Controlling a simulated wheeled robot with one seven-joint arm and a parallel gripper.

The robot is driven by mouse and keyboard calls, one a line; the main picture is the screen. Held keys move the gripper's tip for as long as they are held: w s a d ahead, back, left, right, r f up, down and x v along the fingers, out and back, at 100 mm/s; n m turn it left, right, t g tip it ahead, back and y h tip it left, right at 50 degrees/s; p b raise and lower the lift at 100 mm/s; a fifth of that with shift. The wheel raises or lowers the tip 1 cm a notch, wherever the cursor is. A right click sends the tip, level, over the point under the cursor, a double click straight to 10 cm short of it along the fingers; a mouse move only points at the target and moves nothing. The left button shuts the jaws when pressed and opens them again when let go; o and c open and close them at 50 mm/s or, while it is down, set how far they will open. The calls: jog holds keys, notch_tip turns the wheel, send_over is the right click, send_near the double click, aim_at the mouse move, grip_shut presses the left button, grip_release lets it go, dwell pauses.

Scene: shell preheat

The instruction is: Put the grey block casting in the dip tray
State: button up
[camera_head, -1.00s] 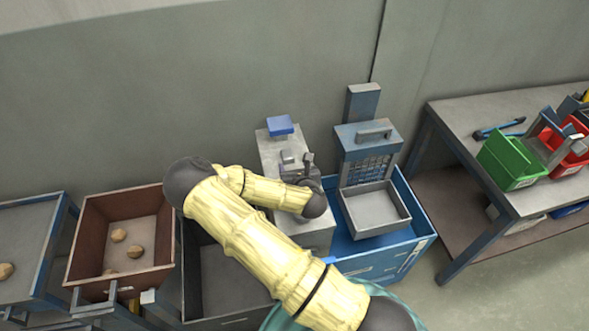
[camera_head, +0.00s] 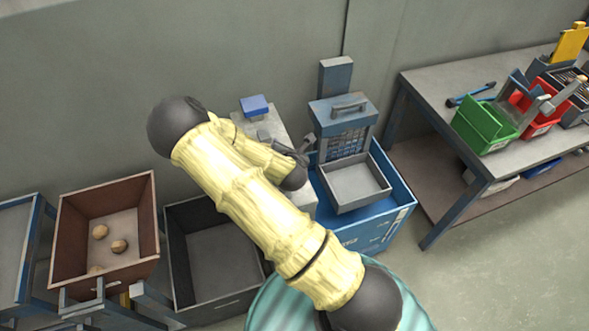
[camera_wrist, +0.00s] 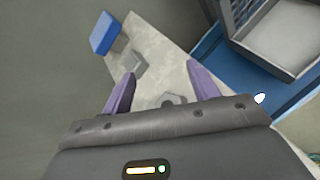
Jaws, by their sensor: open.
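A grey block (camera_wrist: 135,64), which looks like the block casting, lies on a pale stand top (camera_wrist: 160,42) just beyond the left fingertip in the wrist view. A smaller grey six-sided piece (camera_wrist: 172,101) shows between the fingers. My gripper (camera_wrist: 160,69) is open, its purple fingers apart over the stand top, holding nothing. In the head view my gripper (camera_head: 304,148) is partly hidden behind my arm, and the grey block (camera_head: 263,135) shows beside it. A shallow grey tray (camera_head: 368,204), likely the dip tray, appears empty to the right, before a blue grilled unit.
A blue block (camera_head: 255,105) sits at the stand's far end. The blue grilled unit (camera_head: 343,115) stands behind the tray. A dark open bin (camera_head: 215,250) and a brown crate (camera_head: 148,215) with several brown lumps are left. A workbench (camera_head: 425,85) with bins is right.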

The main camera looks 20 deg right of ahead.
jog(key=s+m+g, duration=0.1)
jog(key=m, duration=0.2)
jog(key=s+r+m+g, duration=0.1)
jog(key=m, duration=0.2)
jog(key=s+d+m+g, duration=0.1)
jog(key=s+m, duration=0.1)
jog(key=m, duration=0.1)
jog(key=shift+r+h, duration=0.3)
jog(key=shift+r, duration=0.1)
jog(key=s+a+r+m+g+y, duration=0.1)
jog(key=s+a+r+m+g, duration=0.1)
jog(key=s+r+m, duration=0.5)
jog(key=s+a+r+m+g+y, duration=0.2)
jog(key=s+a+r+m+g, duration=0.1)
jog(key=s+r+m, duration=0.4)
jog(key=s+m, duration=0.3)
jog(key=m, duration=0.1)
jog(key=shift+s+r+g, duration=0.15)
jog(key=shift+g, duration=0.25)
jog(key=shift+c, duration=0.4)
